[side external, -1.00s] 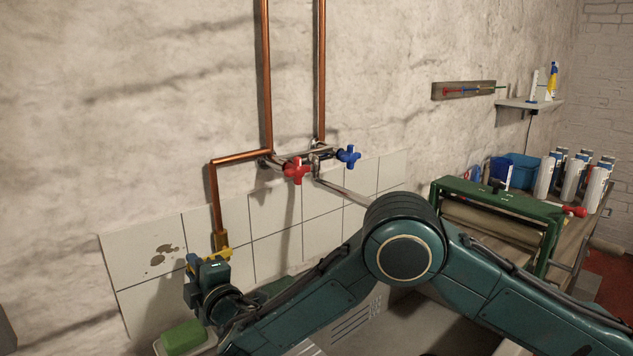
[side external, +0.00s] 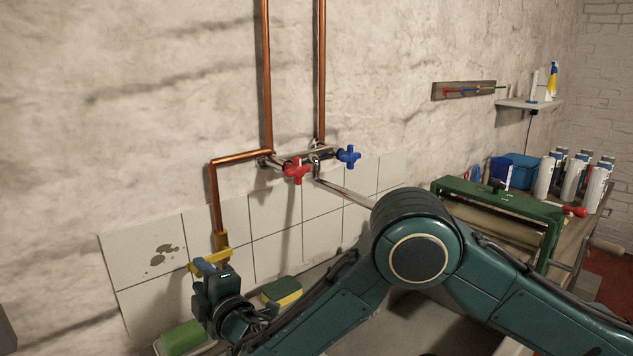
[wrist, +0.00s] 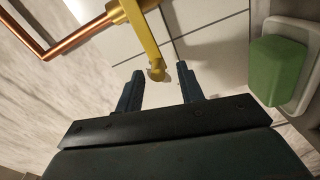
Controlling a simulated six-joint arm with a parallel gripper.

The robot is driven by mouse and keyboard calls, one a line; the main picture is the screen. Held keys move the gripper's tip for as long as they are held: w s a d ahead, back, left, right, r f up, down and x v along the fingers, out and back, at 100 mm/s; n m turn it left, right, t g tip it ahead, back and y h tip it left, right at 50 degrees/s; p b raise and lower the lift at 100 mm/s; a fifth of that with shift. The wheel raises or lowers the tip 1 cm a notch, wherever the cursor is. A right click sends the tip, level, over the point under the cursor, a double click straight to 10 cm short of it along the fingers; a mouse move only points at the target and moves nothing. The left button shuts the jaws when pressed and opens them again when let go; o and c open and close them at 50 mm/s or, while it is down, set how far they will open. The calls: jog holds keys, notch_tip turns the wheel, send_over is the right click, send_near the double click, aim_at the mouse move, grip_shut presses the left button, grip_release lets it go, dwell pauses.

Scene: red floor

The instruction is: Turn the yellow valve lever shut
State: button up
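The yellow valve lever (side external: 210,262) sits at the lower end of the copper pipe, by the brass valve body (side external: 222,240). It slants down and to the left from the pipe. In the wrist view the yellow lever (wrist: 143,35) points toward me, its rounded end between my two fingertips in the picture, with a gap on each side. My gripper (wrist: 158,72) is open and empty. In the side view my gripper (side external: 214,276) is just below and in front of the lever; whether it touches cannot be told there.
The red tap handle (side external: 296,171) and blue tap handle (side external: 348,156) are up and right on the wall. A green soap block (side external: 183,337) lies in a dish below; a green-and-yellow sponge (side external: 282,291) lies to the right. The tiled wall stands close behind.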

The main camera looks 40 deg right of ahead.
jog(key=s, duration=1)
jog(key=shift+s, duration=0.2)
